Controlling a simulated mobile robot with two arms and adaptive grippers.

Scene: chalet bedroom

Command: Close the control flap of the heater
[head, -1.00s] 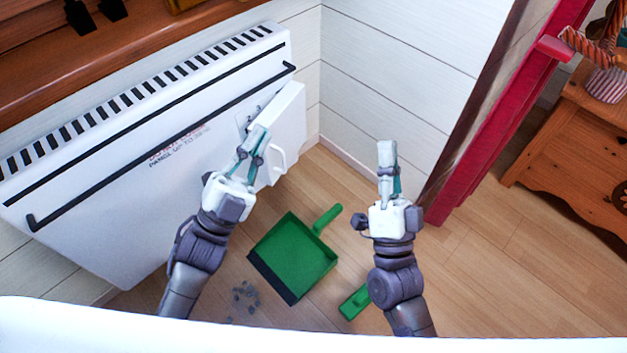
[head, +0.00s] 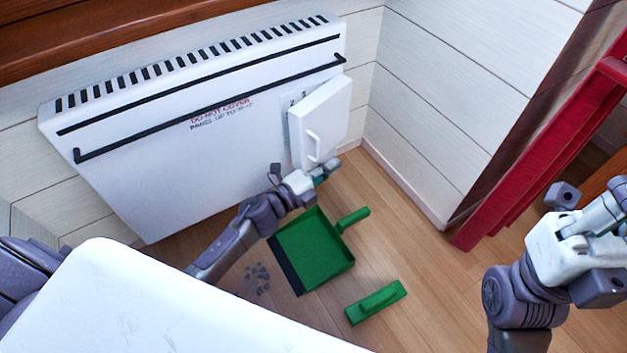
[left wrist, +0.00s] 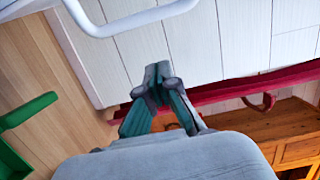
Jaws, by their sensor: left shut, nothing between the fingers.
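The white heater (head: 150,150) hangs on the plank wall. Its white control flap (head: 328,112) stands ajar at the heater's right end, with a strip of the control panel (head: 295,105) showing along its left edge. The flap has a white bar handle (head: 313,147), and a white bar handle (left wrist: 130,22) also shows at the top of the left wrist view. My left gripper (head: 328,170) is shut and empty, just below the flap and apart from the handle. Its closed fingertips show in the left wrist view (left wrist: 152,80). My right gripper (head: 612,200) is at the right edge, partly cut off.
A green dustpan (head: 315,250) and a green brush (head: 375,302) lie on the wooden floor, with grey debris (head: 258,278) beside the pan. A red post (head: 545,150) stands at the right.

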